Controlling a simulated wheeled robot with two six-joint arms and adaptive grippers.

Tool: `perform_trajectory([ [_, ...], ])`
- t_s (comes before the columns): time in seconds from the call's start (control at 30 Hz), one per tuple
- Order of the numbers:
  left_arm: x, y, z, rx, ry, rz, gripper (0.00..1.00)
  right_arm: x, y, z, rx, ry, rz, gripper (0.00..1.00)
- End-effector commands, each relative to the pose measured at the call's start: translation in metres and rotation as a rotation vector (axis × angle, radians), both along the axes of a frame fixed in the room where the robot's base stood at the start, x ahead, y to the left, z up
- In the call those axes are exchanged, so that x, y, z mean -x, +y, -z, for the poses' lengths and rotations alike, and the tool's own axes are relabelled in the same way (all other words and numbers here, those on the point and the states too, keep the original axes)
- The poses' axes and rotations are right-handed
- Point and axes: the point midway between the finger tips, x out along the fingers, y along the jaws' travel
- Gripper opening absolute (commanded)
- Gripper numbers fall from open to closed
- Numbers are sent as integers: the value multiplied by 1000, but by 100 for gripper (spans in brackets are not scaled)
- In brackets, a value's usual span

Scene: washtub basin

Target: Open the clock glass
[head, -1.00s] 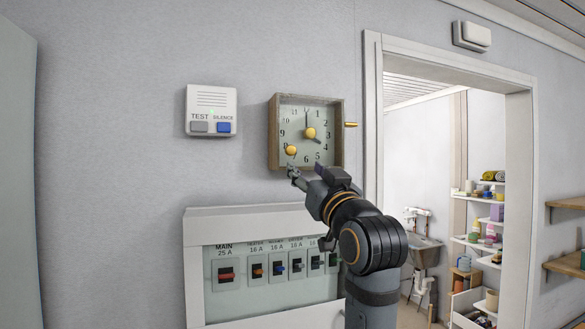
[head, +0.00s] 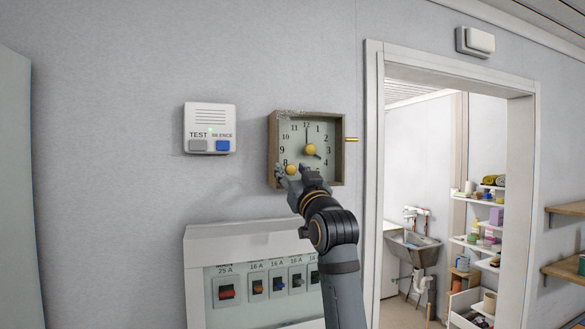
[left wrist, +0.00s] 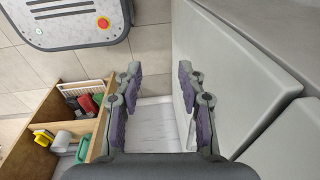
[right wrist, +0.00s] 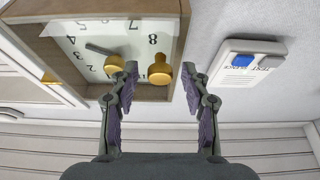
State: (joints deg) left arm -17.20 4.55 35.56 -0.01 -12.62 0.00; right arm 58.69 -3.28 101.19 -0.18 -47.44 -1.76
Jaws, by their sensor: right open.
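The square wood-framed clock (head: 272,150) hangs on the wall in the head view, with clear glass over its pale face. A round brass knob (head: 291,170) sits at the face's lower left, and a brass hub (head: 311,149) at its centre. In the right wrist view, the lower-left knob (right wrist: 160,71) lies between the fingertips of my right gripper (right wrist: 159,73). That gripper is open, with a gap on both sides of the knob; its depth to the glass is hard to tell. My left gripper (left wrist: 160,72) is open and empty, away from the clock.
A brass peg (head: 351,139) sticks out from the clock's right side. A white test/silence box (head: 210,128) is on the wall left of the clock, and a breaker panel (head: 265,240) is below. A doorway (head: 374,200) opens to the right.

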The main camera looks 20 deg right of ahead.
Motion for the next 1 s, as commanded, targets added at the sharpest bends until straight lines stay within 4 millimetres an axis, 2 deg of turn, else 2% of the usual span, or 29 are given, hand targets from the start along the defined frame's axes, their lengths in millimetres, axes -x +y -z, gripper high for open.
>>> perform_trajectory([
  [0.1, 0, 0, 0, 0, 0, 0, 40, 0, 0, 0, 0, -1, 0, 46],
  [0.43, 0, 0, 0, -1, -1, 0, 40, 1, 0, 0, 0, -1, 0, 1],
  [0.8, 0, 1, 2, -1, 0, 0, 40, 3, -1, 0, 1, -2, -2, 0],
  [0.9, 0, 1, 7, -1, 0, 0, 40, 10, -6, 2, 1, -2, -11, 0],
  [1.0, 0, 1, 16, -1, 0, 1, 40, 26, -14, 3, 4, -5, -33, 0],
])
